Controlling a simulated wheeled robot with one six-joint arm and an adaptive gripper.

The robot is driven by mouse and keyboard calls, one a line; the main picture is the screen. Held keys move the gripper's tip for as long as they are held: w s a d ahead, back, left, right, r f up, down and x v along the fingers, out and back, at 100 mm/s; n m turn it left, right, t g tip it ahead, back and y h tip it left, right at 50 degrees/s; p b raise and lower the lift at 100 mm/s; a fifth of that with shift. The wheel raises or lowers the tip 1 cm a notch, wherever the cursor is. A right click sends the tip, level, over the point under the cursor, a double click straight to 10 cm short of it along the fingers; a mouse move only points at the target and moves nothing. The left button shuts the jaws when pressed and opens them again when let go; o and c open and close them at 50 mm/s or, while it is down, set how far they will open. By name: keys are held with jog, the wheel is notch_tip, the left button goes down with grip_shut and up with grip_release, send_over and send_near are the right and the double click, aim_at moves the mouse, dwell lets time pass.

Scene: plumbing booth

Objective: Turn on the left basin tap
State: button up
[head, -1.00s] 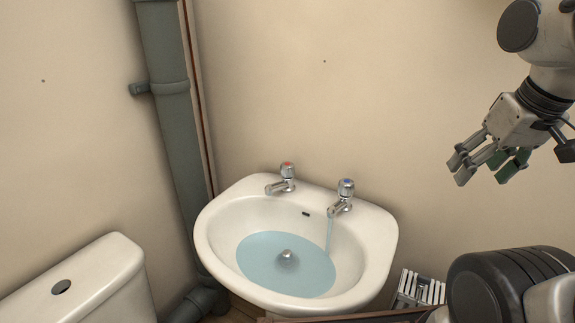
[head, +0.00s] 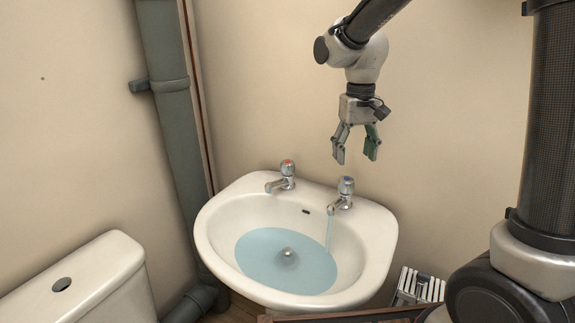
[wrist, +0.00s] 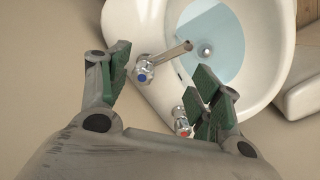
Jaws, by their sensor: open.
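The left basin tap (head: 287,172), chrome with a red mark on top, stands on the basin's back rim. No water shows from its spout. The right tap (head: 346,191) has a blue mark, and a thin stream runs from it. My gripper (head: 355,152) is open and empty, pointing down above the right tap, up and to the right of the left tap. In the wrist view, the blue-marked tap (wrist: 144,71) lies between the spread fingers. The red-marked tap (wrist: 182,124) shows lower, partly hidden by the right finger.
The white basin (head: 213,228) holds water around a central plug (head: 288,253). A grey pipe (head: 170,120) runs down the wall at left. A white cistern (head: 100,270) is at lower left. The wall above the left tap is clear.

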jog(key=w+a+f+m, duration=0.4)
jog(key=w+a+f, duration=0.5)
jog(key=w+a, duration=0.35)
notch_tip(320, 180, up, 4)
jog(key=m, duration=0.5)
send_over(288, 162)
jog(key=shift+w+a+f+t, duration=0.1)
jog(key=shift+a+f+t, duration=0.1)
jog(key=shift+t, duration=0.2)
jog(key=shift+f+m, duration=0.15)
jog(key=shift+m, duration=0.55)
jog(key=shift+f, duration=0.3)
notch_tip(288, 162, down, 7)
jog(key=shift+f, duration=0.1)
jog(key=shift+d, duration=0.1)
jog(key=c, duration=1)
